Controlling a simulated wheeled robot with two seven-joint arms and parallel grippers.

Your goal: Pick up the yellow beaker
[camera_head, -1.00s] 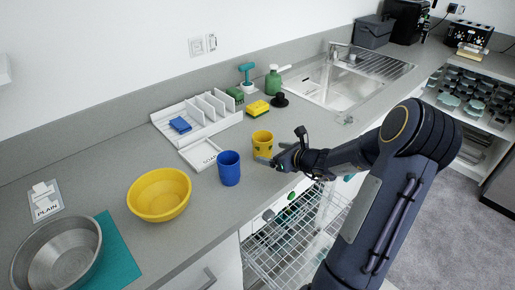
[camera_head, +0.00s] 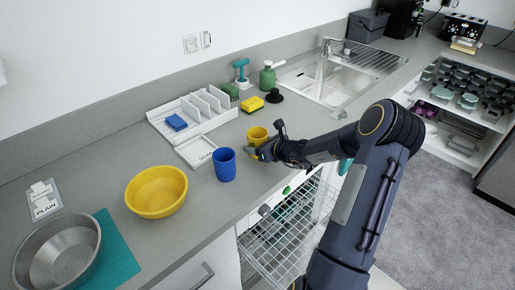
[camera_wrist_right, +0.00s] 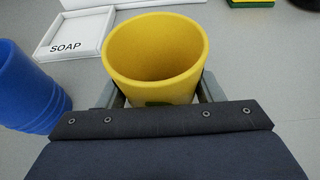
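The yellow beaker (camera_head: 257,133) stands upright on the grey counter, behind and to the right of the blue beaker (camera_head: 225,165). My right gripper (camera_head: 256,152) is low at its near side. In the right wrist view the yellow beaker (camera_wrist_right: 155,48) sits between the two fingers of the right gripper (camera_wrist_right: 165,92), one on each side. The fingers look apart, with a small gap at the right; contact at the left is unclear. The blue beaker (camera_wrist_right: 28,95) is just left of the gripper. My left gripper is not in view.
The soap tray (camera_head: 196,150) and white rack (camera_head: 193,113) lie behind-left. A yellow sponge (camera_head: 252,104) and black stopper (camera_head: 274,95) are behind. A yellow bowl (camera_head: 156,192) is farther left. An open wire basket (camera_head: 275,235) hangs below the counter edge.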

